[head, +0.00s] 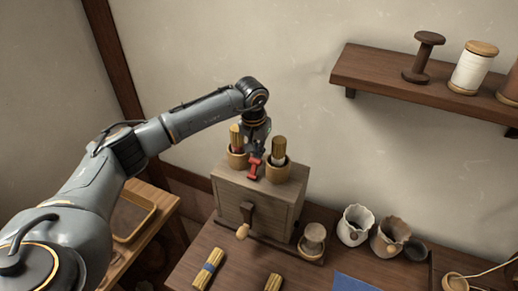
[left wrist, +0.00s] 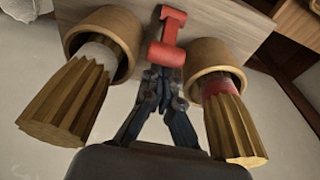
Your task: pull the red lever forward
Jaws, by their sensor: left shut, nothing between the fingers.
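The red lever (head: 254,167) stands on top of a wooden box (head: 258,203), between two round wooden cups. In the left wrist view the lever (left wrist: 173,25) has a thick red crossbar at its near end. My left gripper (head: 257,152) points down between the cups, just behind the lever on its wall side. Its fingers (left wrist: 160,76) are shut with nothing between them, and the tips are close against the crossbar. I cannot tell whether they touch it. My right gripper is not in view.
The left cup (head: 237,159) and right cup (head: 278,172) hold ridged wooden pieces close on both sides of my fingers. A crank handle (head: 243,231) sticks out of the box front. Fluted pots (head: 355,226) stand to the right; a shelf (head: 385,83) hangs above.

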